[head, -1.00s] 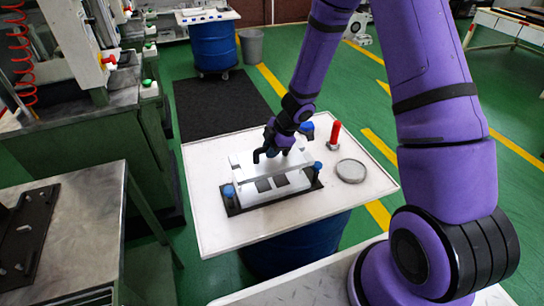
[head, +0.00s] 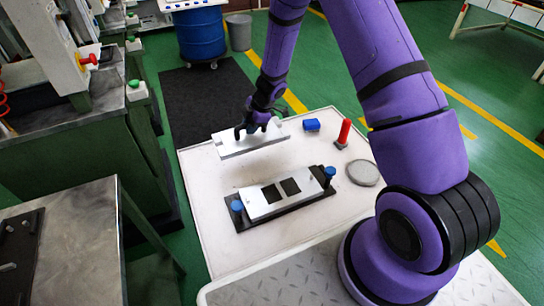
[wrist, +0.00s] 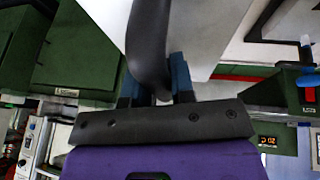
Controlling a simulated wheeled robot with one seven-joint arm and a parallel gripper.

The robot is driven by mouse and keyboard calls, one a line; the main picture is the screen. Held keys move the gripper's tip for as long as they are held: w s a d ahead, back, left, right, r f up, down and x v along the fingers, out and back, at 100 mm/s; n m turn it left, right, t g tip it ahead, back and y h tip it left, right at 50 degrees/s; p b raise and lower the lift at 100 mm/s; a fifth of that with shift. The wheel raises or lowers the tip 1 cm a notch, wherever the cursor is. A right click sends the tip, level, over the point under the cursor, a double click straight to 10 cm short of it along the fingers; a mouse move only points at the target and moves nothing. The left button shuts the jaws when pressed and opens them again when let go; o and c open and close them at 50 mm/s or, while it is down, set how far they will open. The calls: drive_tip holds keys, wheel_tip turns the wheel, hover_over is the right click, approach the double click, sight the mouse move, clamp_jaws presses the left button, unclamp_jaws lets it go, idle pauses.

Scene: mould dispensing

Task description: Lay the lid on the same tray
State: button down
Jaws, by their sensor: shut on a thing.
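The lid (head: 236,146), a long pale metal plate, is held in my gripper (head: 252,131) toward the back left of the white tray (head: 205,190). It is apart from the mould; whether it touches the tray is hard to tell. The open mould (head: 262,207), a pale block with two dark square cavities, sits in front of it on a black base plate with a blue-topped post at each end. The wrist view shows the gripper fingers (wrist: 157,85) from close by, their tips partly hidden by a dark curved part.
The tray's left part is bare. A metal bench (head: 75,210) stands at left, and a blue barrel (head: 201,38) behind.

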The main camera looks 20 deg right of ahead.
drive_tip(key=shift+f, duration=4.5)
drive_tip(key=shift+f, duration=0.15)
drive_tip(key=c, duration=1)
unclamp_jaws()
